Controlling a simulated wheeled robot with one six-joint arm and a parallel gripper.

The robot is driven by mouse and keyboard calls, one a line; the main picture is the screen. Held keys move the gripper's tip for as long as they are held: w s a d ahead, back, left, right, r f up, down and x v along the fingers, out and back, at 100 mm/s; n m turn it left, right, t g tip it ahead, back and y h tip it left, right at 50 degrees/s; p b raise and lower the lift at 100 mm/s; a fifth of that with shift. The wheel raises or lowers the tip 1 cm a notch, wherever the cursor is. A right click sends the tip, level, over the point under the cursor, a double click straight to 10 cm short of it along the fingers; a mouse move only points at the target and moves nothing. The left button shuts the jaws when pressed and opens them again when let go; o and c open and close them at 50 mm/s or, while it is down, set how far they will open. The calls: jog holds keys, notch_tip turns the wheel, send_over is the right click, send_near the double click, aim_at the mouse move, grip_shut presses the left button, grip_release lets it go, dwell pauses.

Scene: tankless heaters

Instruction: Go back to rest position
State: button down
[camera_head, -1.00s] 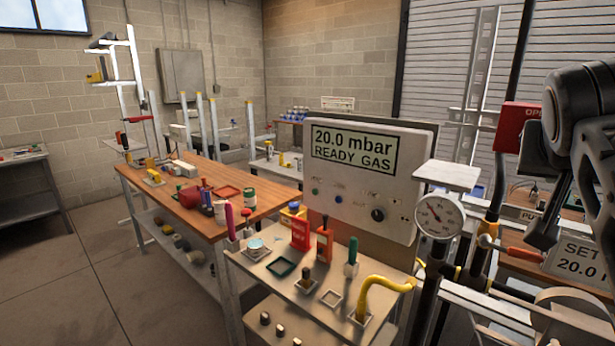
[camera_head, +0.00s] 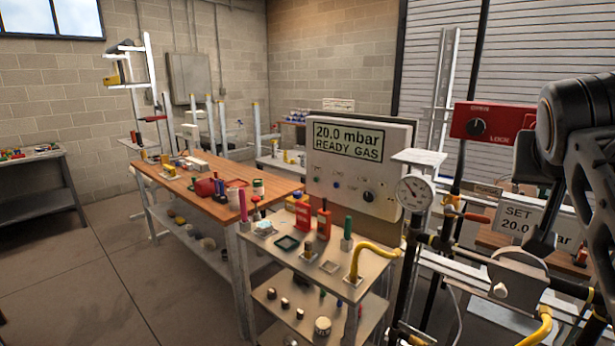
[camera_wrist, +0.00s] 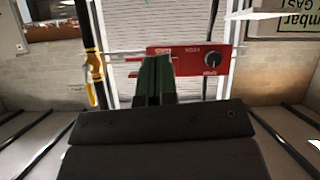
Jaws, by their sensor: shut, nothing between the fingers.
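My gripper (camera_wrist: 155,78) shows in the wrist view as dark green fingers held together, with nothing between them. It points toward a red panel with a black knob (camera_wrist: 212,60), and the gap between them is hard to judge. That red OPEN/LOCK panel also stands at the right in the head view (camera_head: 500,122). Dark links of my arm fill the right edge of the head view; the fingers cannot be made out there.
A gas panel (camera_head: 391,152) reads 20.0 mbar READY GAS. A gauge (camera_head: 414,193), pipes and a SET sign (camera_head: 520,213) stand near my arm. A tool cart (camera_head: 285,262) and wooden bench (camera_head: 225,206) lie left of them. Floor (camera_head: 60,270) at the left is clear.

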jog(key=w+a+f+n+g+y+p, duration=0.1)
jog(key=w+a+f+n+y, duration=0.15)
jog(key=f, duration=0.65)
jog(key=w+a+f+n+g+y, duration=0.1)
jog(key=w+a+f+y, duration=0.15)
jog(key=f, duration=0.75)
jog(key=s+a+f+n+g+y+p, duration=0.1)
jog(key=s+a+f, duration=0.2)
jog(key=a+f, duration=0.3)
jog(key=s+a+f+n+g+y+p, duration=0.1)
jog(key=s+a+f+n+g, duration=0.1)
jog(key=a+f, duration=0.3)
notch_tip(320, 180, down, 4)
jog(key=shift+s+a+r+y, duration=0.15)
jog(key=shift+s+a+y, duration=0.25)
jog(key=shift+s, duration=0.2)
jog(key=shift+a+n, duration=0.1)
jog(key=shift+n, duration=0.15)
